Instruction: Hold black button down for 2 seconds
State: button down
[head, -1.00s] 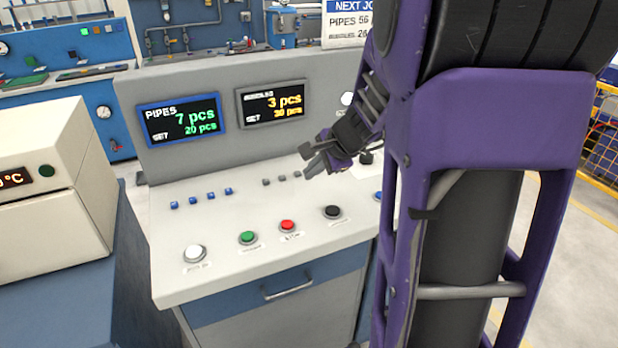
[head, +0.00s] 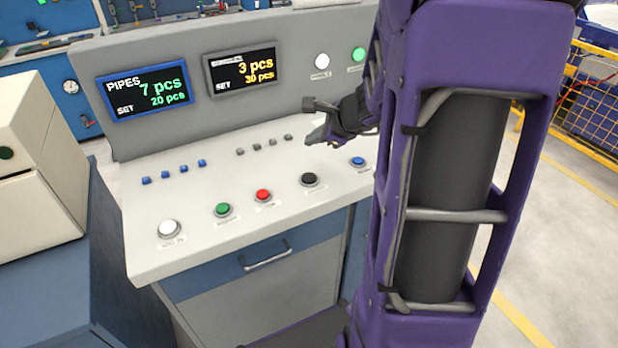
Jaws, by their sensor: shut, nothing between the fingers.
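The black button (head: 310,180) sits in a light ring on the sloped white console top (head: 200,235), right of a red button (head: 263,196). It stands clear of anything on it. My gripper (head: 312,138) is above and behind the black button in the picture, near the row of small grey keys. It is shut and empty, apart from the button. The purple arm comes in from the right and hides part of the console's right side.
A green button (head: 223,210), a white button (head: 169,229) and a blue button (head: 358,162) share the panel. Small blue keys (head: 184,169) lie behind them. Two displays (head: 146,93) stand at the back, reading 7 pcs and 3 pcs. A beige oven-like box (head: 40,190) is at left.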

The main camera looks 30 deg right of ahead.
aim_at(313, 179)
notch_tip(313, 179, down, 8)
jog(key=b, duration=0.7)
jog(key=shift+f, duration=0.15)
dwell(1.5)
jog(key=shift+f+b, duration=0.35)
jog(key=shift+b, duration=0.2)
jog(key=shift+f+b, duration=0.3)
jog(key=shift+f, duration=0.1)
dwell(0.4)
dwell(2.6)
jog(key=shift+r+p, duration=0.65)
jog(key=shift+r, duration=0.2)
jog(key=shift+r, duration=0.1)
jog(key=shift+r+p, duration=2.05)
jog(key=shift+r, duration=0.35)
